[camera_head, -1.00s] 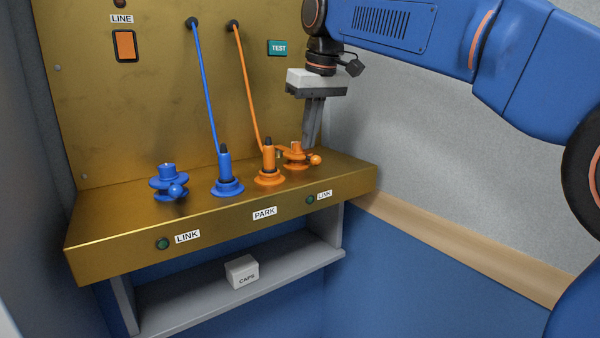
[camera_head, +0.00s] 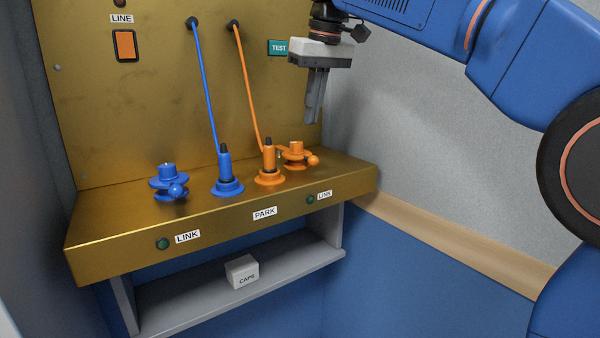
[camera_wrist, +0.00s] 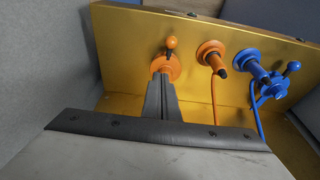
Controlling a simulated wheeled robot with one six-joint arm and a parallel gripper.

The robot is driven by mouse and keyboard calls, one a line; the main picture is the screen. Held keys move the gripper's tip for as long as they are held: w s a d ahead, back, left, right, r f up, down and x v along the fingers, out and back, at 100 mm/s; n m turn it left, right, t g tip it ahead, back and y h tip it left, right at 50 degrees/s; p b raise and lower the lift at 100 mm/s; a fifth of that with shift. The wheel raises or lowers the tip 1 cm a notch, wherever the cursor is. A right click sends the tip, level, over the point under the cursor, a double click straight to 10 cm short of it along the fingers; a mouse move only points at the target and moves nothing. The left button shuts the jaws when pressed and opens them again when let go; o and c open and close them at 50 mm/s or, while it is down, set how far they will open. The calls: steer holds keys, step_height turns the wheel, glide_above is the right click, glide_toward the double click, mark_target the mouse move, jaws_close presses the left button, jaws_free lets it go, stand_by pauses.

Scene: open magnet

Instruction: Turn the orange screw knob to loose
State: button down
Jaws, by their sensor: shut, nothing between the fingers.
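The orange screw knob (camera_head: 296,153) stands on the right part of the brass ledge, with a small ball handle pointing to the right and front. In the wrist view the knob (camera_wrist: 171,62) lies beyond my fingertips, its ball handle pointing up in the picture and its lower part hidden by the fingers. My gripper (camera_head: 312,121) is shut and empty. It points down above the knob, slightly to its right, with a clear gap between. In the wrist view my gripper (camera_wrist: 161,78) shows its fingers together.
An orange plug (camera_head: 268,163) with a cord stands just left of the knob. A blue plug (camera_head: 227,172) and a blue screw knob (camera_head: 168,182) stand further left. The brass panel (camera_head: 120,120) rises behind the ledge (camera_head: 120,240). A grey wall is at the right.

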steer(key=shift+r, duration=0.15)
steer(key=shift+s+a+f, duration=0.2)
steer(key=shift+a+f, duration=0.25)
steer(key=shift+f, duration=0.55)
steer(key=shift+s+a+f, duration=0.15)
steer(key=shift+a+f, duration=0.25)
steer(key=shift+f, duration=0.65)
steer(key=shift+s+a+f, duration=0.2)
steer(key=shift+a+f, duration=0.25)
steer(key=shift+f, duration=0.55)
steer(key=shift+w+d, duration=0.8)
steer(key=shift+d, duration=0.2)
steer(key=shift+s+d, duration=0.1)
steer(key=shift+s+d, duration=0.15)
step_height(320, 180, up, 6)
stand_by(0.5)
